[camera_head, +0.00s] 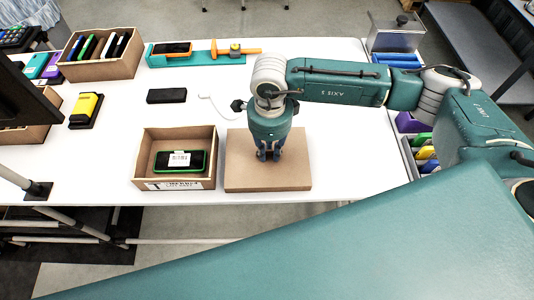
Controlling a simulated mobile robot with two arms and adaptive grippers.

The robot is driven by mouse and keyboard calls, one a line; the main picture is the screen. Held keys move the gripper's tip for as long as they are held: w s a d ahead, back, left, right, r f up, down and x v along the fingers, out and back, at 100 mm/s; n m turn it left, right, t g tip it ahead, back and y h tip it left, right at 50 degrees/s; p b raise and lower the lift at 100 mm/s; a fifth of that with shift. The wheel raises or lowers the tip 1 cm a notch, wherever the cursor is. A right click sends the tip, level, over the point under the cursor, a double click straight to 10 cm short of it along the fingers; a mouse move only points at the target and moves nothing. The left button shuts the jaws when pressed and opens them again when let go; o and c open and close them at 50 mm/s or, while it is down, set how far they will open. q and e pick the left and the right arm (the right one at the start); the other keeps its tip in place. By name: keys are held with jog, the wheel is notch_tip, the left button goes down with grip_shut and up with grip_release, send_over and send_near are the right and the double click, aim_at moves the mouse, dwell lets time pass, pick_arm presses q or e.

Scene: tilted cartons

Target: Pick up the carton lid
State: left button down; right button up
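The carton lid (240,179) is a flat brown square lying on the white table near its front edge. My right gripper (268,156) points down over the middle of the lid, its fingertips at or just above the top face. Whether the fingers touch the lid, and how far apart they are, is too small to tell. The open carton (150,157) stands just left of the lid and holds a green-edged phone with a white label. My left gripper is not in view.
A black block (166,96) and a yellow device (86,108) lie behind the carton. A box of phones (115,67) and a teal fixture (197,59) stand at the back. Bins with coloured items (424,153) stand at the right. The table right of the lid is clear.

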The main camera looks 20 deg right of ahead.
jog(key=shift+c, duration=0.6)
grip_shut()
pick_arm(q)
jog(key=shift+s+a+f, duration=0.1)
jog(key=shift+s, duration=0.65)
pick_arm(e)
jog(key=shift+r, duration=0.1)
